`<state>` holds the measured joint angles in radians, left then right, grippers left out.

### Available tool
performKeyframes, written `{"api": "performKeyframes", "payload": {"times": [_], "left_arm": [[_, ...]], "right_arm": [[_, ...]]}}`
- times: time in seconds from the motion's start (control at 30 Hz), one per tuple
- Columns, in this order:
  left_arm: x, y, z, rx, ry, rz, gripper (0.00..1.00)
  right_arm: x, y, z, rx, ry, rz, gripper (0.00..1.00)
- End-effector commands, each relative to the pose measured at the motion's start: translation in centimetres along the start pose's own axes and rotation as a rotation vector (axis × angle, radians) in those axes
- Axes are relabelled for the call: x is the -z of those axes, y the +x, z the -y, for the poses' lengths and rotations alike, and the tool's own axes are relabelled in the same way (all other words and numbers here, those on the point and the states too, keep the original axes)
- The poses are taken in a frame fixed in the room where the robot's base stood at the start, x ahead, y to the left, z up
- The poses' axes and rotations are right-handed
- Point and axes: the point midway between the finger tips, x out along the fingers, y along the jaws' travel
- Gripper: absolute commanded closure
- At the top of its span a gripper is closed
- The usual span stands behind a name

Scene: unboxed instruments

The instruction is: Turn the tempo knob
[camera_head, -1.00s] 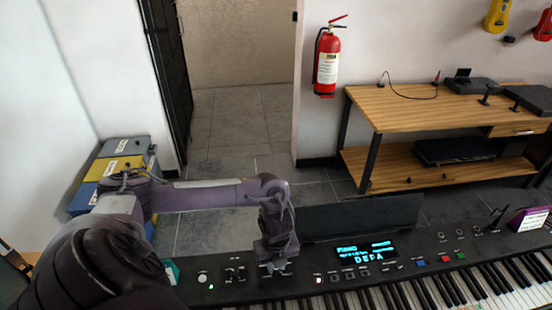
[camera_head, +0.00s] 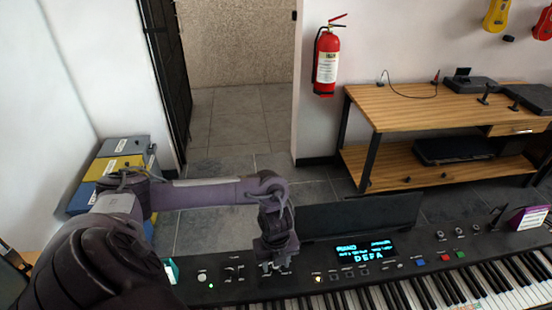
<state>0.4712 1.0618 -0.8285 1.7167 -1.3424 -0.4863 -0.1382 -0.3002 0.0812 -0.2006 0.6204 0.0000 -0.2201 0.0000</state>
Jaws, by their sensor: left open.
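My left arm comes in from the left, and my left gripper (camera_head: 272,268) is open, pointing down over the panel left of the display. The controls under it are partly hidden, and I cannot tell if it touches one. A white round knob (camera_head: 202,276) shows left of the gripper. Several small knobs (camera_head: 458,231) sit at the panel's right. I cannot read which one is the tempo knob. My right gripper is not in view.
A dark music rest (camera_head: 350,217) stands behind the display. Coloured boxes (camera_head: 122,168) are stacked at the left. A wooden bench (camera_head: 400,106) and a red fire extinguisher (camera_head: 326,62) are at the back. A purple card (camera_head: 528,218) stands on the keyboard's right end.

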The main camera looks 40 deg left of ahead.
Motion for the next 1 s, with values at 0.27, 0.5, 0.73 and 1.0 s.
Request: {"api": "performKeyframes", "payload": {"times": [0.27,0.5,0.73,1.0], "left_arm": [[-0.2,-4.8,0.2,0.005,0.002,0.006,0.57],[-0.1,-7.4,0.1,0.003,0.0,0.004,0.57],[0.0,-7.5,0.0,0.001,-0.001,0.001,0.57],[0.0,-7.5,0.0,0.002,-0.001,0.001,0.57]], "right_arm": [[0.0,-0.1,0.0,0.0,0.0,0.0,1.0],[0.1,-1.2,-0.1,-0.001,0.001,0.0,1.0],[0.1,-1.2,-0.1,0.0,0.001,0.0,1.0],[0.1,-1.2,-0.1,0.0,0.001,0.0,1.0]]}}
